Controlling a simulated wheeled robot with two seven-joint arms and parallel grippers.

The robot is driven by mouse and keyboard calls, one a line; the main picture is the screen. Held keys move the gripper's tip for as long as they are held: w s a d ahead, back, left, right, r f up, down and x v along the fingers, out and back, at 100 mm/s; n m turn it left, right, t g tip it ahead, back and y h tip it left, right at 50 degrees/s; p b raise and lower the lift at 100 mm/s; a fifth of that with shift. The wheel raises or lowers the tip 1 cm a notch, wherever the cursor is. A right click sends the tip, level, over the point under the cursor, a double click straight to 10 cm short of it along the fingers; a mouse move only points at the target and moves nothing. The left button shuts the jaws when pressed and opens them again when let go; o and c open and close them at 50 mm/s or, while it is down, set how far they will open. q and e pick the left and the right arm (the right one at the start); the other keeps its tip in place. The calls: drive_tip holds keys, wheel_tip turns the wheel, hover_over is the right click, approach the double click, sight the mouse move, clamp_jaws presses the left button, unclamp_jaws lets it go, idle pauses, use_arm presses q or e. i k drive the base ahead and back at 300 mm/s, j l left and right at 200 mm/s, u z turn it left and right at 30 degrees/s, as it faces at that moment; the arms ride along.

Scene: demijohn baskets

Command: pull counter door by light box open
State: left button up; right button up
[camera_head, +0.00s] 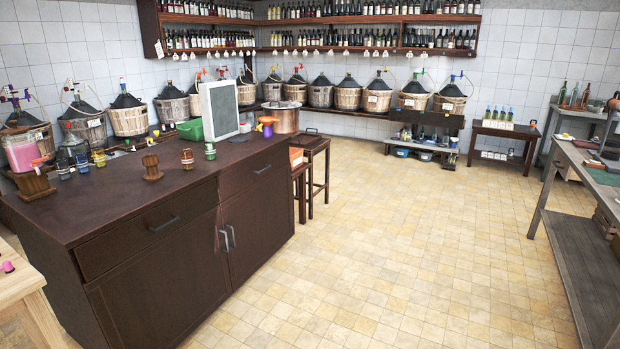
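The dark brown counter (130,193) stands at the left. Its front has two doors under two drawers. The right door (262,232) lies below the end where a white-framed upright panel (219,110), apparently the light box, stands on the top. This door looks shut, with a grey vertical handle (232,236) at its left edge. The left door (155,275) also looks shut, with its own handle (223,240) close beside the other. The drawer above the right door is shut too, with a short handle (262,169). Neither of my grippers is in view.
Tiled floor (400,240) is clear in front of the right door. Dark stools (316,150) stand by the counter's far end. A light wooden table (18,283) cuts in at the lower left. A grey workbench (590,240) stands at the right.

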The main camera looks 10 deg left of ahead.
sight(257, 220)
drive_tip(key=i+l+u, duration=0.1)
drive_tip(key=i+u, duration=0.4)
drive_tip(key=i, duration=0.15)
drive_tip(key=i+l+u, duration=0.5)
drive_tip(key=i, duration=0.15)
drive_tip(key=i+l+u, duration=0.45)
drive_tip(key=i+l, duration=0.05)
drive_tip(key=i, duration=0.05)
